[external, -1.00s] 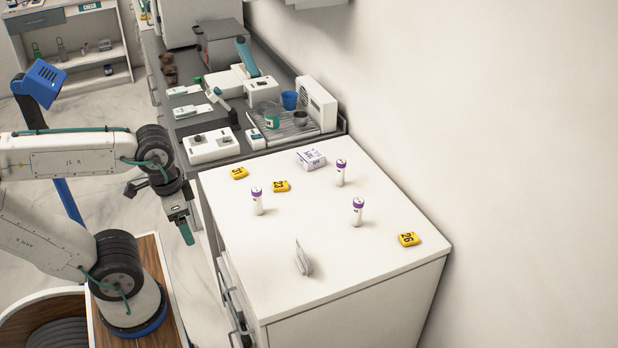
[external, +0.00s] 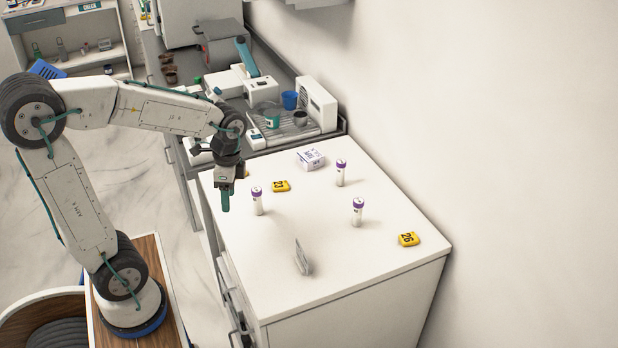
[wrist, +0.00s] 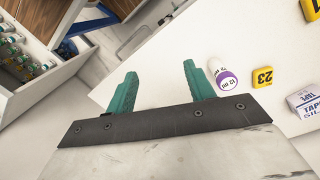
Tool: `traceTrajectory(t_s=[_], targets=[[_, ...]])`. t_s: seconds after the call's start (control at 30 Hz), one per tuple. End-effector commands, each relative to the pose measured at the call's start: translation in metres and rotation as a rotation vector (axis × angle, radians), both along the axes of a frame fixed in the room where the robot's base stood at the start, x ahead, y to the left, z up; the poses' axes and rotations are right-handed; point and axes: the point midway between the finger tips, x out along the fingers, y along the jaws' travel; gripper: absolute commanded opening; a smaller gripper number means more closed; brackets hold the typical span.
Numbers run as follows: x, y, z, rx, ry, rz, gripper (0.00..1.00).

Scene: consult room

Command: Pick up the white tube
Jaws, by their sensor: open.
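Three white tubes with purple caps stand upright on the white counter. One tube (external: 257,202) is at the left, one (external: 341,174) at the back and one (external: 357,212) at the right. My gripper (external: 224,198) hangs over the counter's left edge, a little left of the nearest tube and apart from it. In the wrist view my gripper (wrist: 156,85) shows two teal fingers spread apart with nothing between them. One purple-capped tube (wrist: 222,72) shows just right of the right finger there.
Yellow number tags (external: 281,186) and (external: 408,239), a white box (external: 311,158) and a small upright card (external: 302,257) are on the white counter (external: 330,290). Lab equipment fills the grey counter behind. An open drawer of bottles (wrist: 35,55) shows in the wrist view. The counter's front is clear.

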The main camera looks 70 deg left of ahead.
Motion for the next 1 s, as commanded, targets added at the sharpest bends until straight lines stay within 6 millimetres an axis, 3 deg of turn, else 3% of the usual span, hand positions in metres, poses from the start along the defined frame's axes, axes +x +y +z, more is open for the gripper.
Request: traceTrajectory(t_s=[0.2,0.5,0.73,1.0], targets=[[0.051,0.044,-0.022,-0.048,-0.027,-0.487,0.53],[0.089,0.063,-0.016,-0.033,-0.098,-1.071,0.53],[0.091,0.063,-0.02,-0.035,-0.104,-1.252,0.53],[0.091,0.063,-0.049,-0.038,-0.103,-1.257,0.53]])
